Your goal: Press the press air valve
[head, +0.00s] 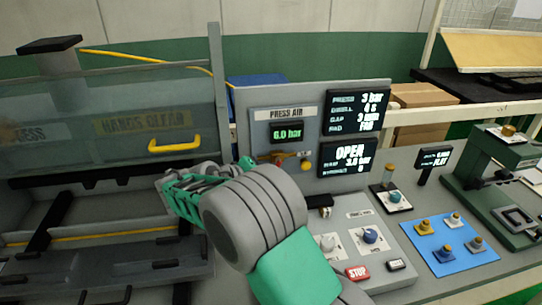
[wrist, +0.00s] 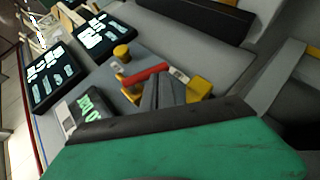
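The press air valve has an orange-red lever and brass parts (head: 277,157) under the PRESS AIR display (head: 286,132), which seems to read 6.0 bar. In the wrist view the red lever (wrist: 145,75) lies just beyond my fingertips, between a yellow knob (wrist: 123,52) and a yellow part (wrist: 199,88). My gripper (wrist: 165,88) looks shut, its dark fingers side by side and nothing seen between them. It is close to the lever; I cannot tell whether it touches. In the head view my arm hides most of the gripper.
A clear guard with a yellow handle (head: 174,144) stands left of the panel. Status screens (head: 357,111) are right of the valve. Knobs and a red STOP button (head: 357,273) sit on the console below. A blue mat (head: 450,246) and a green press (head: 490,175) are farther right.

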